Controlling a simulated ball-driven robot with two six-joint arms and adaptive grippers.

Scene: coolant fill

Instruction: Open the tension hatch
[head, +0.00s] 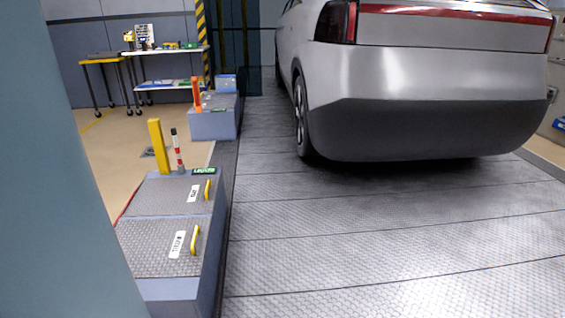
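A low blue-grey box with a tread-plate top stands at the left of the head view. Its top has two hatch panels, a near one (150,256) and a far one (168,190), both lying flat. Each has a yellow handle, the near handle (195,240) and the far handle (208,190), and a small white label. The lettering is too small to tell which panel is the tension hatch. A green sign (204,171) sits at the far panel's back edge. Neither of my grippers is in view.
A silver car (425,80) stands on the metal tread floor (370,230) at the right. A yellow post (158,146) and a red-white post (177,150) rise behind the hatches. A blue-grey upright surface (50,180) fills the left foreground. The floor right of the box is clear.

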